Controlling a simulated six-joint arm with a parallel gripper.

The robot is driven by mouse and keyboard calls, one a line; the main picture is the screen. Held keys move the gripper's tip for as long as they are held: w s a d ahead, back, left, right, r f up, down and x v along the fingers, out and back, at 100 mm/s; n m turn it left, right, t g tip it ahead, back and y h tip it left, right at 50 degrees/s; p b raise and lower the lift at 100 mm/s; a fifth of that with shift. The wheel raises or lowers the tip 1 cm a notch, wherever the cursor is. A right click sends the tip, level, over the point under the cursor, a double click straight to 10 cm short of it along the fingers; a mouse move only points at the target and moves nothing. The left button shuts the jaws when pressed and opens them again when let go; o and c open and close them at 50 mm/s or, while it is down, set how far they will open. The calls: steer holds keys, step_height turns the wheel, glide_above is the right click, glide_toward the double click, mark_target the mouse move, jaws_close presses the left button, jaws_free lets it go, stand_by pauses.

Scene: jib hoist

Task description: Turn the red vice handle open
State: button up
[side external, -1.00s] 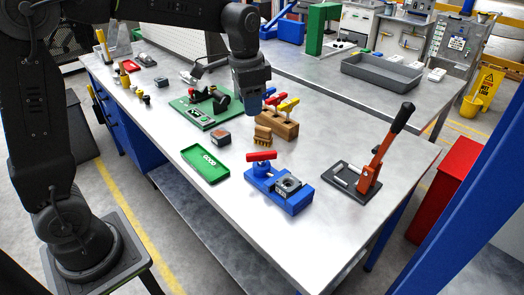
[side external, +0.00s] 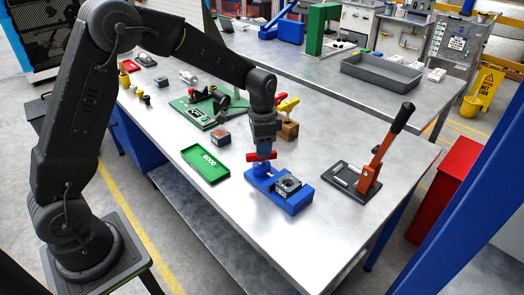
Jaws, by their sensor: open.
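The red vice handle (side external: 252,157) lies across the top of the left end of the blue vice (side external: 296,205). A grey square part (side external: 288,185) with a round centre sits at the vice's right end. My gripper (side external: 263,152) points down right at the handle, with its fingertips at the handle's middle. It is open. The fingers overlap the handle in this view, so I cannot tell whether they touch it. The middle of the handle is partly hidden behind the fingers.
A green GOOD tray (side external: 206,166) lies left of the vice. A lever press with an orange-red arm (side external: 369,180) stands to the right. A wooden block (side external: 289,130) with coloured-handled tools and a small dark box (side external: 220,138) are behind. The bench front is clear.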

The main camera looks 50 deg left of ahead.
steer(key=shift+f, duration=1.2)
steer(key=shift+c, duration=0.4)
jaws_close()
